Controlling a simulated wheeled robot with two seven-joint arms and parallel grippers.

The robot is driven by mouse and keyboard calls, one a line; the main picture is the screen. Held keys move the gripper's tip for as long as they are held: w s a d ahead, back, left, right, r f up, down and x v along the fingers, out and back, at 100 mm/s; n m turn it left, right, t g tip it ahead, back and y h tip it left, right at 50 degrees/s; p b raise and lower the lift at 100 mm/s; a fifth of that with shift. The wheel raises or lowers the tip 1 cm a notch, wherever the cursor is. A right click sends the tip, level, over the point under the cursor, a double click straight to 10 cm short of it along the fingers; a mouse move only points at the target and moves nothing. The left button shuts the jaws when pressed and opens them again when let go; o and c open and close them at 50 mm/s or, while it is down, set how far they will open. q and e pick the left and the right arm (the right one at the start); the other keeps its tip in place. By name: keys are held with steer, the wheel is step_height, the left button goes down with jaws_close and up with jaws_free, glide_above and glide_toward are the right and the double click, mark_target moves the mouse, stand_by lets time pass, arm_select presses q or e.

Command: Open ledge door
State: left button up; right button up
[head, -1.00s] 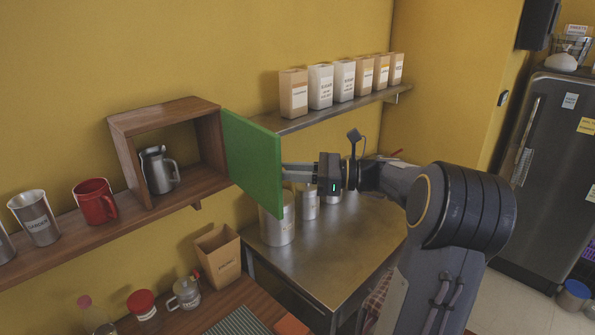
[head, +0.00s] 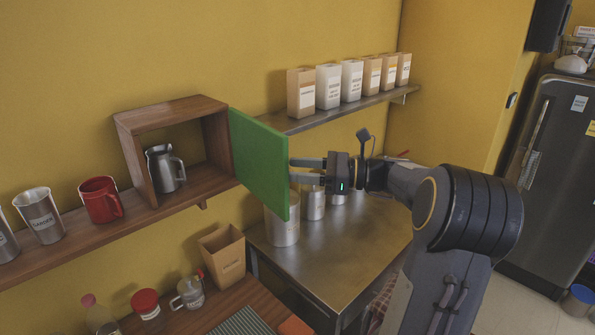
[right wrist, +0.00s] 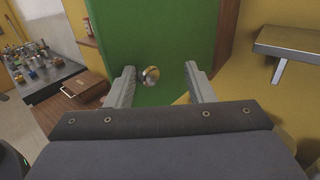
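The green door (head: 259,165) of the wooden box (head: 170,112) on the ledge stands swung wide open, sticking out from the box's right side. Inside the box is a steel jug (head: 164,170). My right gripper (head: 291,170) is on the right of the door, with its two fingers apart and pointing at the door face. In the right wrist view the fingers (right wrist: 160,70) are spread and the round metal door knob (right wrist: 151,76) shows between them, not gripped. I cannot tell exactly how far the fingertips are from the door. My left gripper is not in view.
A red mug (head: 100,200) and steel cups (head: 39,216) stand left of the box on the wooden ledge (head: 75,246). A steel shelf (head: 350,107) with several cartons is behind the door. Steel canisters (head: 283,222) stand on the metal table (head: 330,262) below.

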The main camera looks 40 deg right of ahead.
steer(key=b+v, duration=0.1)
steer(key=v, duration=0.6)
steer(key=shift+s+a, duration=0.1)
stand_by(0.4)
